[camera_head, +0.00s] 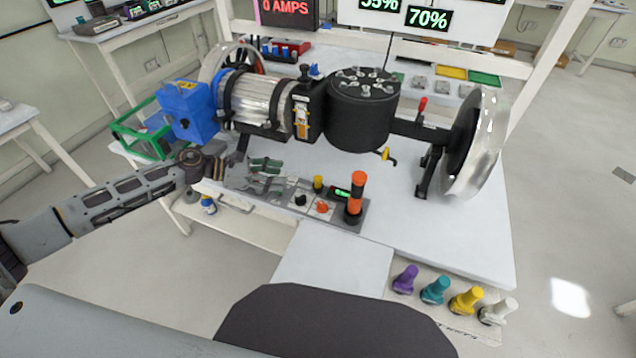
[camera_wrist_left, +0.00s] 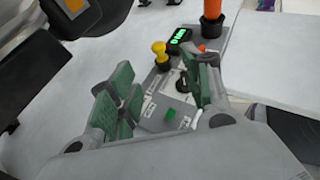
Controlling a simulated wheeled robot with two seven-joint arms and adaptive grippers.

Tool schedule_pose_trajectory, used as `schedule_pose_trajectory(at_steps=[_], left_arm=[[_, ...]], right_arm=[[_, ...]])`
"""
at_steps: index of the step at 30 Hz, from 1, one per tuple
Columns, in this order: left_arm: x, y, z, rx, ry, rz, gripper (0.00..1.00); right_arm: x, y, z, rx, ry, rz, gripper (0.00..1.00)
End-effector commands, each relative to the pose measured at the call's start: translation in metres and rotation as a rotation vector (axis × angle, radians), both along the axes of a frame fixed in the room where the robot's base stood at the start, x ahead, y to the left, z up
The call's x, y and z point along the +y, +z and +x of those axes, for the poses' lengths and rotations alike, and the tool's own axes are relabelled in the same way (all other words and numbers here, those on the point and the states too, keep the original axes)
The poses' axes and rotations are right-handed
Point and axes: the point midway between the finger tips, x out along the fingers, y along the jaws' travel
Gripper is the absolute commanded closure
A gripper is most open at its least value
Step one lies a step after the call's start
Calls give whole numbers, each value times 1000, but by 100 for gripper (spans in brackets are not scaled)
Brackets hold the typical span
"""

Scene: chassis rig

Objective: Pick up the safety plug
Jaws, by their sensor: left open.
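A control panel (camera_head: 282,193) lies along the front of the white table. On it stand a tall orange and black plug-like piece (camera_head: 355,197), a small yellow knob (camera_head: 318,184) and a low orange-red knob (camera_head: 322,207). I cannot tell for sure which is the safety plug. My left gripper (camera_head: 264,174) is open and empty over the panel's left part, with green finger pads. In the left wrist view, the yellow knob (camera_wrist_left: 160,54) and the orange piece (camera_wrist_left: 212,22) lie beyond the open fingers (camera_wrist_left: 163,92), apart from them. My right gripper is not in view.
A rig with a blue box (camera_head: 188,110), a silver motor, a black drum (camera_head: 362,112) and a large disc (camera_head: 477,140) stands behind the panel. Purple, teal, yellow and white plugs (camera_head: 466,300) stand at the front right. White tabletop (camera_head: 430,225) is bare right of the panel.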

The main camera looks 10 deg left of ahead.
Motion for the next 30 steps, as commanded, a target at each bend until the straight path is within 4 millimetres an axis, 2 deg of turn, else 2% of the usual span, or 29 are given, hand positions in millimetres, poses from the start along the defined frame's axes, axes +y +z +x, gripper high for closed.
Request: schedule_pose_trajectory(at_steps=[18, 30], left_arm=[[-48, -21, 24, -2, 1, 0, 51], [-57, -25, 27, 0, 1, 0, 51]], right_arm=[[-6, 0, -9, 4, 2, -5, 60], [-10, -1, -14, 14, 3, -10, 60]])
